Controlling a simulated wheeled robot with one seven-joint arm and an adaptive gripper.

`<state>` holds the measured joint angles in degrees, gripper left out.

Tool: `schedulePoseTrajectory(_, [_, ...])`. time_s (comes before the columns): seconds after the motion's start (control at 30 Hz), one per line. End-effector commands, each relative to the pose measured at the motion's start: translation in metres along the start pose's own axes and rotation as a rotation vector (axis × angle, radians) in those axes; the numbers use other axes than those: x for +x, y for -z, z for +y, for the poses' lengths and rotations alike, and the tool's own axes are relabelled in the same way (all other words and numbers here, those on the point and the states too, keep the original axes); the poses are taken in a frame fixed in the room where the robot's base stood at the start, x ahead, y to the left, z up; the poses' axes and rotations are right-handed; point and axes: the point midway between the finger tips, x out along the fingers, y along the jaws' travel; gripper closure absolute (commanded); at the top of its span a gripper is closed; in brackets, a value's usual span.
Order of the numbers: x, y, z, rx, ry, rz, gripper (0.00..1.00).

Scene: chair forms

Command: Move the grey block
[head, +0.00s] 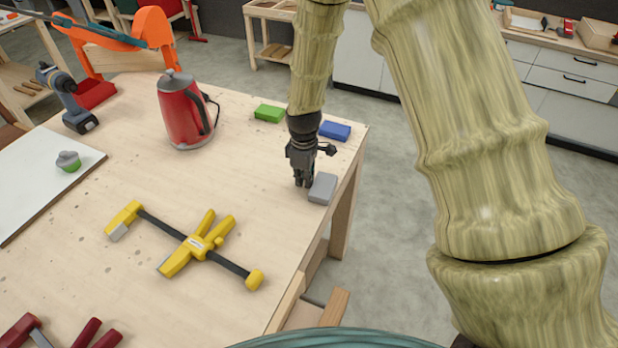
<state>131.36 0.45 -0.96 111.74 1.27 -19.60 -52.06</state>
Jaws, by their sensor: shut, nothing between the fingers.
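The grey block (322,188) lies flat on the wooden table near its right edge. My gripper (303,184) points down just to the left of the block, with its fingertips low, close to the table top. The fingers are together with nothing between them. From this view I cannot tell whether the gripper touches the block's side.
A blue block (335,131) and a green block (269,113) lie behind my gripper. A red kettle (185,112) stands further left. A yellow clamp (195,243) lies in front. The table's right edge is close to the grey block.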

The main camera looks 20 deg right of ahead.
Motion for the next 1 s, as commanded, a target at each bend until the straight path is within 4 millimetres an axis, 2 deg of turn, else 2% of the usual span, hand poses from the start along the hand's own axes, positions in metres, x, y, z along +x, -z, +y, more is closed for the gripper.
schedulePoseTrajectory(0.37, [0.0, 0.003, 0.0, 0.002, 0.001, 0.0, 1.0])
schedulePoseTrajectory(0.67, [0.0, 0.035, -0.005, 0.002, 0.0, -0.001, 1.0])
schedulePoseTrajectory(1.0, [-0.036, 0.028, -0.002, 0.012, -0.001, 0.002, 1.0])
